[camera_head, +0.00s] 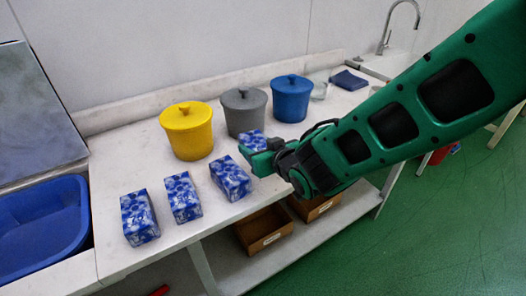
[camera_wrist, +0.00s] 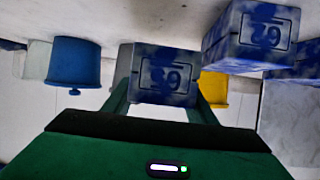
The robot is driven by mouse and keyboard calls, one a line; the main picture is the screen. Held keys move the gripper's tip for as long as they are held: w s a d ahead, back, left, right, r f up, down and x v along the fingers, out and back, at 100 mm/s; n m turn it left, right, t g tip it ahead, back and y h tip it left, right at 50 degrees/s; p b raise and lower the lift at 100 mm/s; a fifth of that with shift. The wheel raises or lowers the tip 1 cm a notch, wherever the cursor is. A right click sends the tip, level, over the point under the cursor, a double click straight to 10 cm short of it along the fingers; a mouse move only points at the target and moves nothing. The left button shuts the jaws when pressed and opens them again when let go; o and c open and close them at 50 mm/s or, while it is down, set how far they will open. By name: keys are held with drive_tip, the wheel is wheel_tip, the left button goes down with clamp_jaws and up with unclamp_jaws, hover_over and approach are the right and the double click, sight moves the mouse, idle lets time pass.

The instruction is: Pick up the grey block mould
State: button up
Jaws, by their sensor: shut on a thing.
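My gripper (camera_head: 258,150) is shut on a blue-and-white patterned block mould (camera_head: 252,139), seen over the white counter in front of the grey pot. In the wrist view the same block (camera_wrist: 165,72) sits between my green fingers, with a number on its face. Part of it is hidden by the fingers. Three similar block moulds stand in a row on the counter: left (camera_head: 139,218), middle (camera_head: 183,198) and right (camera_head: 230,178). No block looks plain grey. I cannot tell whether the held block touches the counter.
Lidded pots, yellow (camera_head: 187,132), grey (camera_head: 242,112) and blue (camera_head: 291,98), stand behind the blocks. A blue tub (camera_head: 40,225) is at left. Cardboard boxes (camera_head: 264,231) sit below.

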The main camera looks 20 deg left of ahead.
drive_tip(key=s+a+r, duration=0.1)
drive_tip(key=s+r, duration=0.1)
drive_tip(key=s+a+r, duration=0.1)
drive_tip(key=s+r, duration=0.1)
drive_tip(key=s, duration=0.1)
drive_tip(key=s+a+r, duration=0.2)
drive_tip(key=s, duration=0.1)
drive_tip(key=shift+s+a, duration=0.1)
drive_tip(key=shift+s, duration=0.15)
